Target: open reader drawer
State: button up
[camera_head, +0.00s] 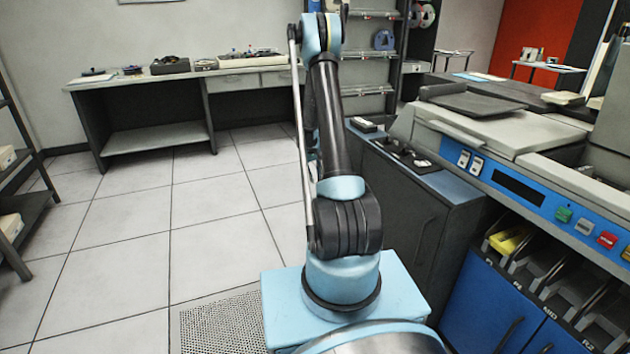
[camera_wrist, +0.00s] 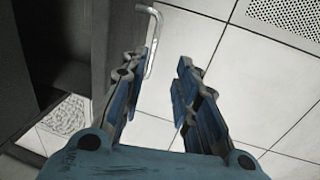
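My gripper (camera_wrist: 162,62) is open, its two blue-and-grey fingers apart with floor tiles showing between them. A pale bent bar handle (camera_wrist: 152,42) is close to the left fingertip in the wrist view; I cannot tell whether they touch. The handle is beside a grey panel (camera_wrist: 110,30), and I cannot tell whether this is the reader drawer. In the head view my gripper is hidden behind my arm. The card machine (camera_head: 515,185) with a blue button panel stands at the right. A dark cabinet (camera_head: 400,215) with a vertical handle (camera_head: 418,240) stands beside my arm.
Blue doors (camera_head: 492,305) with dark handles and open card slots are below the machine. A workbench (camera_head: 155,95) stands at the back left, and a dark shelf rack (camera_head: 15,180) at the left edge. The tiled floor (camera_head: 150,215) is clear.

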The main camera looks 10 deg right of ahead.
notch_tip(320, 180, up, 15)
jog(key=a, duration=0.2)
jog(key=shift+s+a+r, duration=0.2)
jog(key=shift+s+a, duration=0.05)
jog(key=shift+a, duration=0.15)
dwell(1.7)
jog(key=shift+r, duration=0.1)
notch_tip(320, 180, up, 12)
jog(key=a, duration=0.2)
jog(key=shift+s+f, duration=0.25)
dwell(0.4)
jog(key=shift+a, duration=0.1)
